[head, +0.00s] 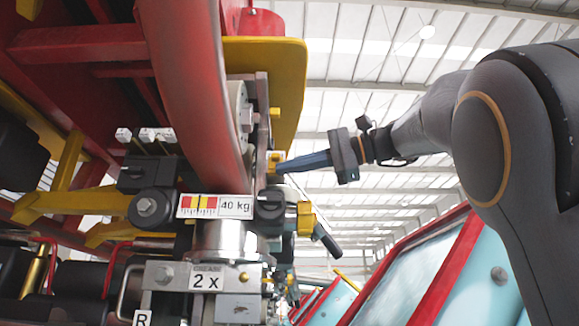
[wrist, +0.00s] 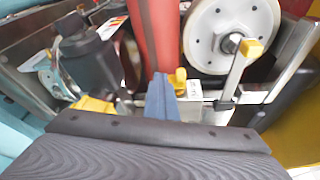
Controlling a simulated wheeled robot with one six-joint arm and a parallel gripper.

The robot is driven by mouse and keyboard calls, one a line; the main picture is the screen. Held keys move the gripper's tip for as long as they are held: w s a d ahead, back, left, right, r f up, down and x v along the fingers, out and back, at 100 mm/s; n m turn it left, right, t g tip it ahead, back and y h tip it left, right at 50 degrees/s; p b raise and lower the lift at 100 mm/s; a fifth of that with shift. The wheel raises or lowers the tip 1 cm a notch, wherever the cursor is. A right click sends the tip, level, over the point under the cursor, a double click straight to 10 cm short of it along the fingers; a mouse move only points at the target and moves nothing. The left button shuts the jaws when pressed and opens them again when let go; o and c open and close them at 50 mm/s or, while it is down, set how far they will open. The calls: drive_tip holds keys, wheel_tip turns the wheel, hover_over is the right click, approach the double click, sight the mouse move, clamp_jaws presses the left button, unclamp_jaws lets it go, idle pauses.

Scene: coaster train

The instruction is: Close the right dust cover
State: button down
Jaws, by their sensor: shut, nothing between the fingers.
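My gripper (head: 283,168) has blue fingers that are closed together and empty. It reaches in from the right, and its tip is at a small yellow cap (head: 275,156) beside the red tube. In the wrist view the blue fingertips (wrist: 159,80) are just left of a small yellow cap (wrist: 179,77) on a pale block; I cannot tell whether they touch. Another yellow part (wrist: 92,104) is at the lower left, partly hidden by my gripper. I cannot tell which yellow part is the right dust cover, nor whether it is open.
A thick red tube (head: 190,75) runs down beside the wheel assembly. A pale wheel (wrist: 233,32) with a metal lever (wrist: 233,78) is close on the right. A black-handled yellow part (head: 307,218) sits below my gripper. Open space lies above and right of it.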

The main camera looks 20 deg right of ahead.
wheel_tip(320, 180, down, 4)
drive_tip(key=b, duration=0.4)
drive_tip(key=s+d+r, duration=0.2)
drive_tip(key=d+r, duration=0.1)
drive_tip(key=d, duration=0.6)
drive_tip(key=shift+s+r, duration=0.15)
drive_tip(key=shift+s, duration=0.15)
